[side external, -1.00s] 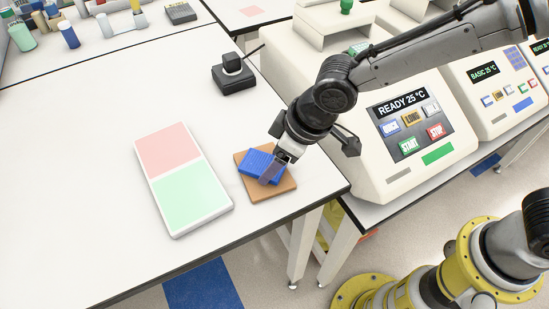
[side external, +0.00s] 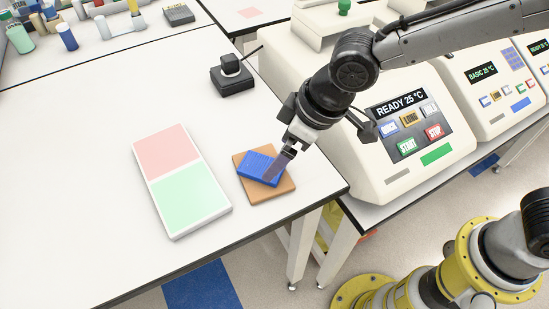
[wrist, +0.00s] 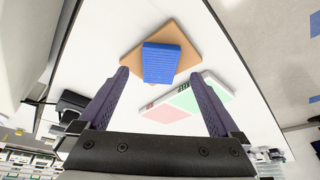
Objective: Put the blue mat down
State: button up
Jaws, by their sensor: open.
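The blue mat (side external: 258,165) lies on a brown square board (side external: 284,188) near the table's right front corner. In the wrist view the blue mat (wrist: 160,62) rests on the brown board (wrist: 180,36), turned slightly against it.
A white panel with pink and green halves (side external: 188,207) lies left of the brown board. A small black device (side external: 232,76) stands behind it. The thermal cycler (side external: 415,155) reading READY 25 °C stands to the right. The table's left part is clear.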

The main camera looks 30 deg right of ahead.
jog(key=v, duration=0.7)
jog(key=shift+r, duration=0.25)
jog(key=shift+s+d, duration=0.1)
jog(key=shift+d, duration=0.1)
jog(key=s+d+r+m, duration=0.1)
jog(key=d+r+m, duration=0.15)
jog(key=d, duration=0.85)
jog(key=s+d+f+m+t+h, duration=0.1)
jog(key=s+d+m, duration=0.4)
jog(key=s+d, duration=0.9)
jog(key=d+t+h, duration=0.1)
jog(key=d, duration=0.2)
jog(key=shift+d+f+h, duration=0.15)
jog(key=shift+f+h, duration=0.05)
jog(key=shift+h, duration=0.2)
